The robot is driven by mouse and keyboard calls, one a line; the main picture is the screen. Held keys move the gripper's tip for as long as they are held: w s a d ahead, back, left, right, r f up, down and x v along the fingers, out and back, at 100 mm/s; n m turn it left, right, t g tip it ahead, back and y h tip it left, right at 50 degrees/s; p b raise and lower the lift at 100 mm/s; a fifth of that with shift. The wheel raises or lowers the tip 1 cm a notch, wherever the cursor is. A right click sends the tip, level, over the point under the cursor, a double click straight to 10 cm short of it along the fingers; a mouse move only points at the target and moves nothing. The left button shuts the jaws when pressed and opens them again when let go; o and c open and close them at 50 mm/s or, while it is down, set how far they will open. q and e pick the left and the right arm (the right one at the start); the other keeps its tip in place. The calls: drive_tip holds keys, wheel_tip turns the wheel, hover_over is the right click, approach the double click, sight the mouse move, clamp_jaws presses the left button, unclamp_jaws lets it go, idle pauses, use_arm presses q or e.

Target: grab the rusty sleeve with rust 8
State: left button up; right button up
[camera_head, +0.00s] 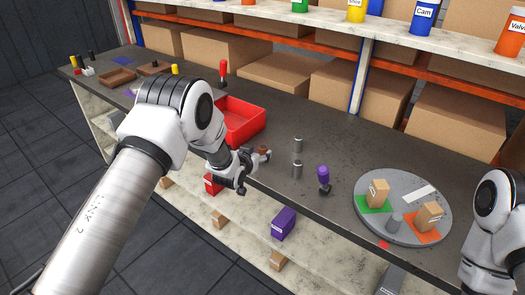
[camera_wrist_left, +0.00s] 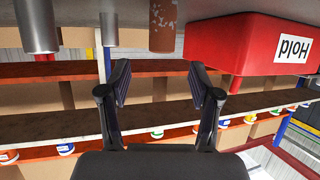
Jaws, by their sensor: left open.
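The rusty sleeve (camera_wrist_left: 163,25) is a brown cylinder with pale specks, at the top middle of the left wrist view. In the head view only a small brown part of the sleeve (camera_head: 263,149) shows just behind my left gripper's fingers. My left gripper (camera_wrist_left: 160,82) is open and empty, its fingers spread to either side below the sleeve in the wrist view. In the head view the left gripper (camera_head: 255,171) is low at the bench's front edge, close to the sleeve but apart from it. My right arm shows at the right edge; its gripper is out of view.
A red bin (camera_head: 240,122) marked Hold stands beside the sleeve. Two grey sleeves, a rear one (camera_head: 297,144) and a front one (camera_head: 297,169), stand to the right, then a purple-handled tool (camera_head: 323,178). A round grey plate (camera_head: 376,222) carries boxes and a grey cylinder.

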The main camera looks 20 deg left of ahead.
sight(262, 150)
use_arm(q)
drive_tip(key=p+x, duration=0.2)
drive_tip(key=x, duration=0.3)
drive_tip(key=shift+s+a+f, duration=0.1)
drive_tip(key=shift+f, duration=0.2)
clamp_jaws()
drive_tip(key=shift+r, duration=0.1)
